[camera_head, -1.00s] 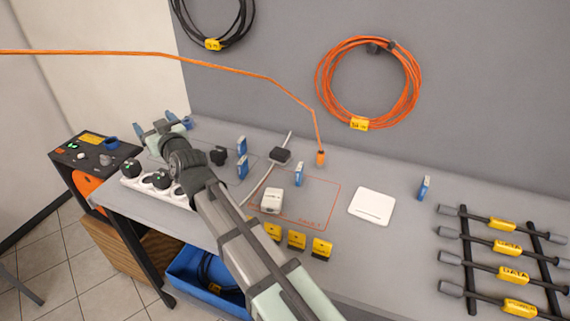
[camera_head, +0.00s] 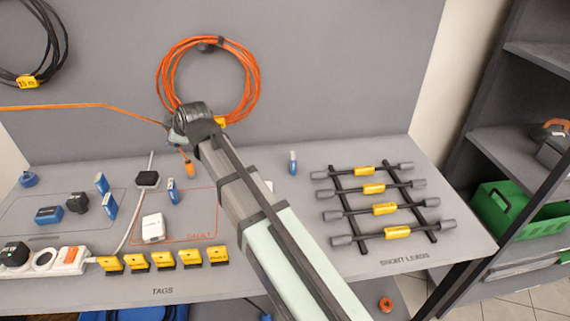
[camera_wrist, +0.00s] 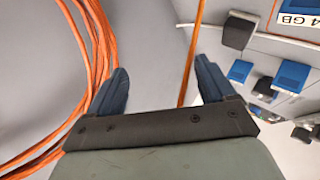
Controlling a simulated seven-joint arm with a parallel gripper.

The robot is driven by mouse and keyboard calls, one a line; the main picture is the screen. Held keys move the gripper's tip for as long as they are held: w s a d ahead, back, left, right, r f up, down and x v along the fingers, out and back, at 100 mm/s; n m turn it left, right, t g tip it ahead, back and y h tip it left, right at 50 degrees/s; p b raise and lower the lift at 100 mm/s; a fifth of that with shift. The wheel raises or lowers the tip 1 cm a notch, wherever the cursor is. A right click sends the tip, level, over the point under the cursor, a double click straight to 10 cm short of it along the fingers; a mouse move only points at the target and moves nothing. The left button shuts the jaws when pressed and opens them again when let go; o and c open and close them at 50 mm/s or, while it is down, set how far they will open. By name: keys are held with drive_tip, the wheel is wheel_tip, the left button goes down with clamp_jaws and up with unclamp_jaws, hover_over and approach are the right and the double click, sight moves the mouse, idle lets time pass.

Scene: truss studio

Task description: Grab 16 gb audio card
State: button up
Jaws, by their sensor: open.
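Several small blue cards stand on the grey table: two at the left (camera_head: 102,184) (camera_head: 109,206), one by the red outline (camera_head: 173,190) and one right of my arm (camera_head: 293,162). Their labels are too small to read in the head view. I cannot tell which card is 16 GB. My gripper (camera_wrist: 162,82) is open and empty, raised above the table near the wall, away from the cards.
An orange cable (camera_wrist: 192,55) hangs close behind the open fingers. A coiled orange cable (camera_head: 163,82) hangs on the wall. A white box (camera_head: 153,228), yellow tags (camera_head: 164,261) and a power strip (camera_head: 68,262) are at the left. A rack of short leads (camera_head: 345,195) lies at right.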

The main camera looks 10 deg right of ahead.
drive_tip(key=w+d+f+g+h, duration=0.2)
drive_tip(key=d+f+h, duration=0.1)
drive_tip(key=d, duration=1)
drive_tip(key=g+h, duration=0.3)
drive_tip(key=g, duration=0.3)
hover_over(293, 163)
drive_tip(key=w, duration=0.2)
drive_tip(key=shift+w+d+r+n, duration=0.1)
drive_tip(key=shift+w+n, duration=0.1)
drive_tip(key=shift+n, duration=0.1)
drive_tip(key=shift+g, duration=0.6)
drive_tip(key=f, duration=0.6)
drive_tip(key=shift+s+d+f, duration=0.2)
drive_tip(key=shift+s+f, duration=0.05)
drive_tip(key=shift+f, duration=0.1)
drive_tip(key=shift+w+a+f, duration=0.1)
drive_tip(key=shift+w+f, duration=0.05)
drive_tip(key=shift+f, duration=1.45)
drive_tip(key=shift+w+f, duration=0.15)
drive_tip(key=shift+f, duration=1.4)
